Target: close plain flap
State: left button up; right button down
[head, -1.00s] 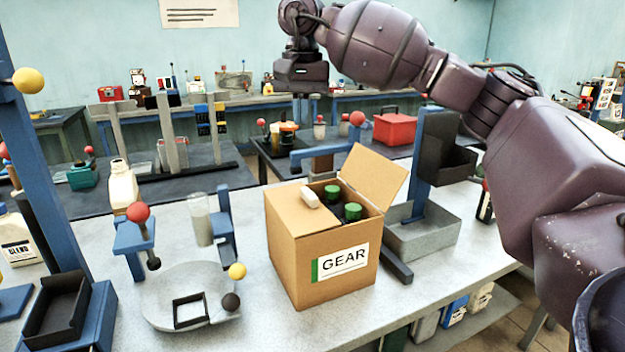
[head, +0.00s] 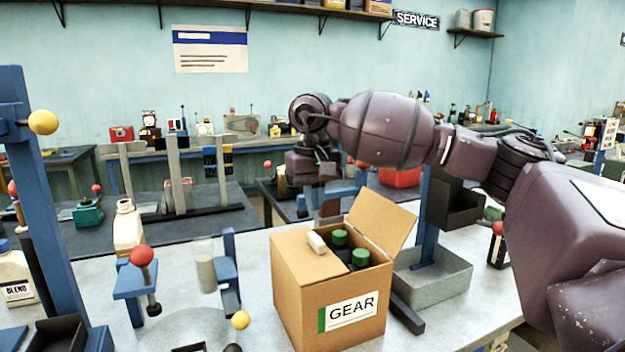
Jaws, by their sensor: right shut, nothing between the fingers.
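The cardboard box (head: 300,313) labelled GEAR stands on the light worktop. Its plain flap (head: 378,222) stands open, leaning up and out at the right back. The other flap (head: 303,262) lies flat over the left part of the top and carries a white tab (head: 316,242). Green-capped bottles (head: 340,237) show in the uncovered part. My right gripper (head: 322,208) points down behind the box, left of the open flap, and appears apart from it. It is shut and empty; its fingertips are small and partly unclear. My left gripper is not in view.
A grey bin (head: 440,285) on a blue post stands close right of the box. A blue stand with a red ball (head: 141,256), a clear cylinder (head: 204,265) and a cream bottle (head: 127,229) stand to the left.

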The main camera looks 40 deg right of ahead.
aim_at(315, 237)
jog(key=shift+d+f, duration=0.1)
jog(key=shift+f, duration=2.95)
